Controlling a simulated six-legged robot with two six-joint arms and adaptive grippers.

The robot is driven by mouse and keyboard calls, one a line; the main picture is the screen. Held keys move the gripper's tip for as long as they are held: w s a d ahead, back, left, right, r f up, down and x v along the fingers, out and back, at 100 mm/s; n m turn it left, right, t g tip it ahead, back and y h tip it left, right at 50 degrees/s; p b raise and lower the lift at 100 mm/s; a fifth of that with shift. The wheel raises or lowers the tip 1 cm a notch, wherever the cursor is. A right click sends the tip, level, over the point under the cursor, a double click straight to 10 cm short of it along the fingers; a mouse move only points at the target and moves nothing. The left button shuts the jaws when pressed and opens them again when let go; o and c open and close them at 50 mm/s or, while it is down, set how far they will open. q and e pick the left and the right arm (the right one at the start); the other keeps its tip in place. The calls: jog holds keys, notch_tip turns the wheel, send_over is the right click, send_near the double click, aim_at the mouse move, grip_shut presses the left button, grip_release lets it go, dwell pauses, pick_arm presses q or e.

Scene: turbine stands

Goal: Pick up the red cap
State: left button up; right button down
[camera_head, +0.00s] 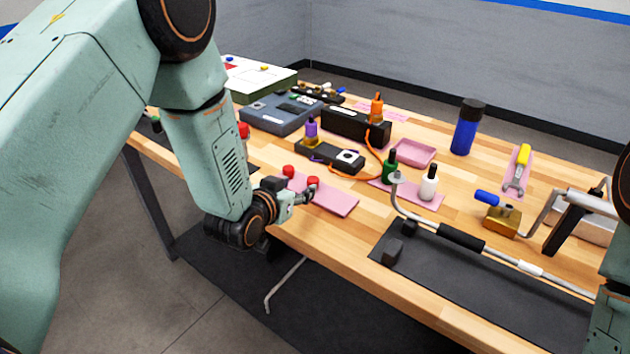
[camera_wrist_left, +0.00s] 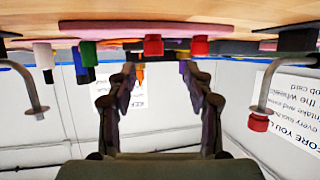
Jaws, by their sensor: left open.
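Two red caps, one on the left (camera_head: 288,171) and one on the right (camera_head: 313,182), stand on a pink mat (camera_head: 335,202) near the table's front edge. My left gripper (camera_head: 309,194) is open, low beside the right cap. The left wrist view is upside down; there the two caps (camera_wrist_left: 153,45) (camera_wrist_left: 200,46) show above the open fingers (camera_wrist_left: 160,72), with nothing held between them. I cannot tell whether the fingers touch a cap. Another red piece (camera_head: 243,130) is partly hidden by my left arm. My right gripper is out of view.
Behind the caps stand a black box with a purple-topped bottle (camera_head: 311,129), an orange cable (camera_head: 358,178), and green (camera_head: 389,168) and white (camera_head: 428,185) bottles. A long bent rod (camera_head: 462,237) lies on a black mat to the right.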

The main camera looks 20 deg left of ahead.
pick_arm(q)
jog(key=shift+w+d+f, duration=0.15)
jog(key=shift+w+d, duration=0.1)
jog(key=shift+w, duration=0.15)
jog(key=x, duration=0.2)
jog(key=f+x, duration=0.1)
jog(key=x, duration=0.1)
jog(key=shift+w+d+f, duration=0.1)
jog(key=shift+w+d, duration=0.05)
jog(key=shift+d, duration=0.15)
jog(key=shift+w+d, duration=0.1)
jog(key=shift+w, duration=0.15)
jog(key=shift+w, duration=0.1)
jog(key=shift+w+f, duration=0.15)
jog(key=c, duration=0.8)
jog(key=shift+c, duration=0.5)
